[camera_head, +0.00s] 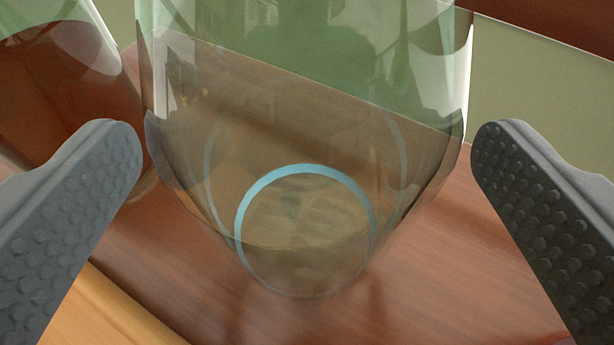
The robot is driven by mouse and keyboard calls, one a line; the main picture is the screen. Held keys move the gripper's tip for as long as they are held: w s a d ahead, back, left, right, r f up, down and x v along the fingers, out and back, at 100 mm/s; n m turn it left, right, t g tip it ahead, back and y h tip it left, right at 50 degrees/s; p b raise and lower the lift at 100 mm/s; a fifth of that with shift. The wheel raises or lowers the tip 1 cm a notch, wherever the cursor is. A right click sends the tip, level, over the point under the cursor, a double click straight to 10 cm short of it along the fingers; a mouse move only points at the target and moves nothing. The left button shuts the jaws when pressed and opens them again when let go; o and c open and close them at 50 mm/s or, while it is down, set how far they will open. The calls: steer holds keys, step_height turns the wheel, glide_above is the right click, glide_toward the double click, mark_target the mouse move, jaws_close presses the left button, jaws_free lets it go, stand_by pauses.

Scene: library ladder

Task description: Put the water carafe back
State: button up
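The water carafe (300,120) is a clear, greenish glass vessel that fills the middle of the head camera view. It appears upright on a reddish-brown wooden surface (450,285), and its upper part is cut off by the top edge. A pale blue ring shows at its base. My gripper (307,150) is open, with one dark, studded finger to the left of the carafe and one to the right. Both fingertips are close to the glass; I cannot tell whether the left one touches it.
Another glass vessel (70,90) with a dark reddish tint stands at the left, close to the carafe and behind the left finger. A lighter wooden edge (115,310) runs along the bottom left. A pale green surface (545,90) lies behind at the right.

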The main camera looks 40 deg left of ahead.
steer(key=p+v, duration=0.2)
steer(key=v, duration=1)
stand_by(0.3)
steer(key=w+d+r+m+t+h, duration=0.2)
steer(key=w+d+r, duration=0.1)
steer(key=d+r, duration=0.7)
steer(key=w+d+r+m+t+h, duration=0.1)
steer(key=w+d+r+m+h, duration=0.1)
steer(key=d+r, duration=0.85)
steer(key=s+d+r+m+t+h, duration=0.1)
steer(key=s+d+r, duration=0.3)
steer(key=r, duration=0.6)
steer(key=s+d+r+m+t+h, duration=0.1)
steer(key=s+d+r+m+h, duration=0.2)
steer(key=s+r, duration=0.4)
step_height(320, 180, up, 4)
steer(key=shift+d+f+m+h, duration=0.25)
steer(key=shift+d+m+h, duration=0.05)
steer(key=shift+d+h, duration=0.55)
steer(key=shift+r, duration=0.1)
